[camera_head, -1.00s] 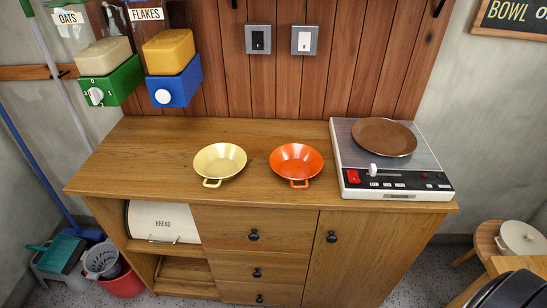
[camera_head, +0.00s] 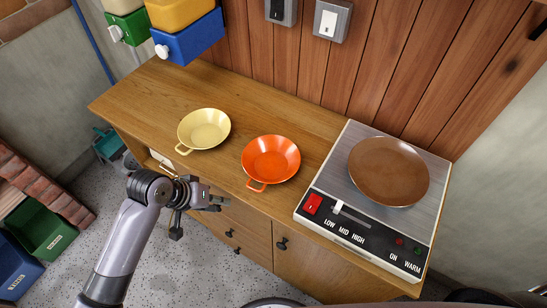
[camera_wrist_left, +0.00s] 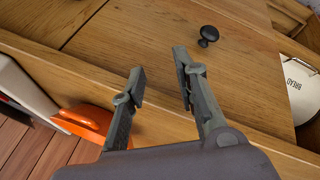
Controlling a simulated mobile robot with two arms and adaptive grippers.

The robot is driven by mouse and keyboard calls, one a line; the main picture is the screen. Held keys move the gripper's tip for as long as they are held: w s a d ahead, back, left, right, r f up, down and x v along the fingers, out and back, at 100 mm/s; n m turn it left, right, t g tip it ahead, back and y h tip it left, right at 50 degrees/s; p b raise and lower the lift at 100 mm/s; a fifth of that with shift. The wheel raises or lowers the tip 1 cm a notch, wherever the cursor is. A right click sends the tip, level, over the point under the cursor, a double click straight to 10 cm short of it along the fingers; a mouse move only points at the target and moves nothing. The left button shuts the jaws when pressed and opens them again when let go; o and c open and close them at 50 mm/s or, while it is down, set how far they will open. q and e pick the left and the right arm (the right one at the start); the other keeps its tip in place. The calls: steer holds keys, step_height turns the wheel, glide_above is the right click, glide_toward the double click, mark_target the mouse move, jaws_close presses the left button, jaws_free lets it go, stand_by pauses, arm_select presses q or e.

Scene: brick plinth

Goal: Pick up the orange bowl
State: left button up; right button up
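The orange bowl (camera_head: 271,159) sits upright on the wooden counter (camera_head: 290,117), with a small loop handle at its front edge. My left gripper (camera_head: 222,203) is in front of the counter, to the left of and nearer than the bowl, not touching it. In the left wrist view my left gripper (camera_wrist_left: 160,72) has its two fingers apart with nothing between them. A wooden drawer front lies beyond the fingers. Part of the orange bowl (camera_wrist_left: 88,122) shows at the lower left there, partly hidden by the gripper. My right gripper is not in view.
A yellow bowl (camera_head: 204,129) stands left of the orange one. A hot plate (camera_head: 340,175) with a brown plate (camera_head: 389,171) stands on the right. Oat and flake dispensers (camera_head: 187,38) hang above the back left. The counter's left end is bare.

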arm_select(q)
step_height(320, 180, up, 4)
steer(key=n+g+h, duration=0.2)
glide_toward(244, 161)
steer(key=p+x, duration=0.1)
steer(key=x, duration=0.1)
steer(key=p+x, duration=0.2)
steer(key=shift+w, duration=0.25)
steer(key=shift+d+f, duration=0.25)
steer(key=shift+f, duration=0.2)
steer(key=shift+d+f+p, duration=0.25)
steer(key=shift+p, duration=0.05)
steer(key=x, duration=0.1)
steer(key=p+x, duration=0.1)
steer(key=x, duration=0.1)
steer(key=shift+s+d+f, duration=0.1)
steer(key=shift+s+f, duration=0.15)
steer(key=shift+d+f, duration=0.2)
steer(key=shift+f, duration=0.2)
jaws_close()
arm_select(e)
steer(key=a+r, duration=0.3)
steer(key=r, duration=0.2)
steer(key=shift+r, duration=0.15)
